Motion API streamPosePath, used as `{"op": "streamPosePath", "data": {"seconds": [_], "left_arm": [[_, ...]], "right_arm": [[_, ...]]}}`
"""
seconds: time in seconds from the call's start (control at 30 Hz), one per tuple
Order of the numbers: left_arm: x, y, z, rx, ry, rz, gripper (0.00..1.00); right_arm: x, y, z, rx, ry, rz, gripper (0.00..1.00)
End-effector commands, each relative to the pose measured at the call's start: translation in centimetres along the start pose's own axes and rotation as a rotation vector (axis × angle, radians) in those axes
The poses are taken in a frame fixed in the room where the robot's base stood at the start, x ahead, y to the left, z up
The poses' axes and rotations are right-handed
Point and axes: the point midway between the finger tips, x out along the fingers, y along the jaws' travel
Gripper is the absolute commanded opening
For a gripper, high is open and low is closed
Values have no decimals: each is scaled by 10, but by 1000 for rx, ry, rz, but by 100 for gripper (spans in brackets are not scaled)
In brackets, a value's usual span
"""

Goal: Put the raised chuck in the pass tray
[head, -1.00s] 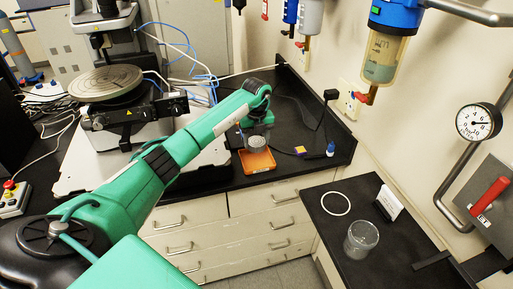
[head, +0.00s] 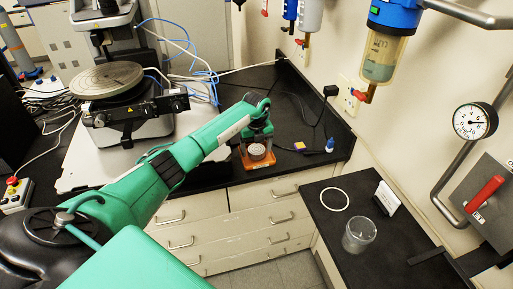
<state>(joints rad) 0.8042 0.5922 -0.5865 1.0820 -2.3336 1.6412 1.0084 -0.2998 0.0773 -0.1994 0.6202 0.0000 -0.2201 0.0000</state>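A small round grey chuck (head: 257,152) with a dotted top is at the end of my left arm, in the middle of the head view. My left gripper (head: 257,145) is around it and appears shut on it, though the fingers are small and partly hidden. The chuck is low over or in an orange tray (head: 269,164) on the black bench; I cannot tell whether it touches the tray floor. My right gripper is not in view.
The profiler with its large round stage (head: 106,78) stands at the left. A small purple-and-yellow block (head: 299,147) and a blue-capped bottle (head: 330,145) are right of the tray. The lower right bench holds a white ring (head: 335,199) and a glass jar (head: 359,235).

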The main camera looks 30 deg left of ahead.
Motion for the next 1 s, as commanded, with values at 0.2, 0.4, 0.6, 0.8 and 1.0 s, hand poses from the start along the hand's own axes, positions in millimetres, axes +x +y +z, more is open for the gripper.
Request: {"op": "streamPosePath", "data": {"seconds": [0.2, 0.4, 0.6, 0.8, 1.0], "left_arm": [[0, 0, 0, 0, 0, 0, 79], [-9, 0, 1, 0, -3, -2, 79], [-48, 0, 2, 1, -6, -4, 79], [-90, 0, 1, 1, -4, -3, 79], [-116, 0, 0, 0, -2, -1, 79]], "right_arm": [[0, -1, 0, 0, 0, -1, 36], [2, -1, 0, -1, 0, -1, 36], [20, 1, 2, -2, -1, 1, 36], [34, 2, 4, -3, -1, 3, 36], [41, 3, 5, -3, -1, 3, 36]]}}
